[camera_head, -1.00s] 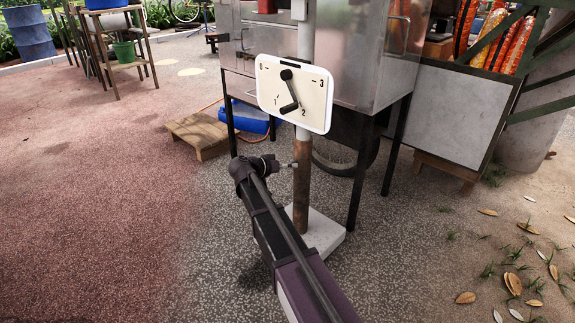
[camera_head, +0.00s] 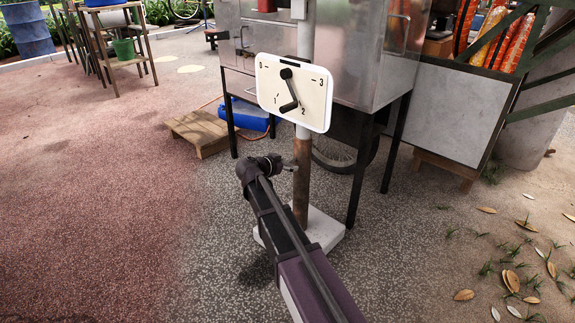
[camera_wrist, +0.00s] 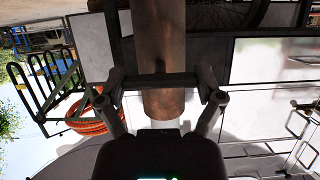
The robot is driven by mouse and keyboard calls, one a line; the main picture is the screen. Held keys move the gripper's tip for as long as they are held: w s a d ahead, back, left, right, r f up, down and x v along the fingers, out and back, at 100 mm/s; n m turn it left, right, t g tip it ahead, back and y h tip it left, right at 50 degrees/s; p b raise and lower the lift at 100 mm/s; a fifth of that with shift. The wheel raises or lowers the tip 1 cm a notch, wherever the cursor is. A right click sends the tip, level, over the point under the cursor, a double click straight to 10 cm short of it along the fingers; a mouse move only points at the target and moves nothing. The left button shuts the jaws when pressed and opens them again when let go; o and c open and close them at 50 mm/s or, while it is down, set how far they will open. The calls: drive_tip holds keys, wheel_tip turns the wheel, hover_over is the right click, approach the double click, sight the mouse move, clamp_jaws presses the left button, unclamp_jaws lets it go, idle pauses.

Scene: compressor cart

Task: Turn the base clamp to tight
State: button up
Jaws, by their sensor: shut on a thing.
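A white post carries a rusty brown sleeve (camera_head: 302,180) low down, above a pale square base (camera_head: 328,232). In the wrist view the brown sleeve (camera_wrist: 158,50) runs down between my fingers, and a dark straight bar (camera_wrist: 163,80) crosses in front of it. My gripper (camera_wrist: 165,84) is shut on this bar, with one finger at each end. The bar looks like the clamp's handle, but its markings cannot be seen. In the head view my gripper (camera_head: 289,166) is just left of the sleeve, and the bar is too small to make out.
A white panel (camera_head: 265,90) with a black crank and marks 0 to 3 sits higher on the post. A metal cabinet (camera_head: 340,50) on dark legs stands behind it. A wooden pallet (camera_head: 197,130) lies left. The paving at front left is clear.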

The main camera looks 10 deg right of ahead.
drive_tip(key=o, duration=0.9)
drive_tip(key=shift+c, duration=0.2)
drive_tip(key=shift+n, duration=0.3)
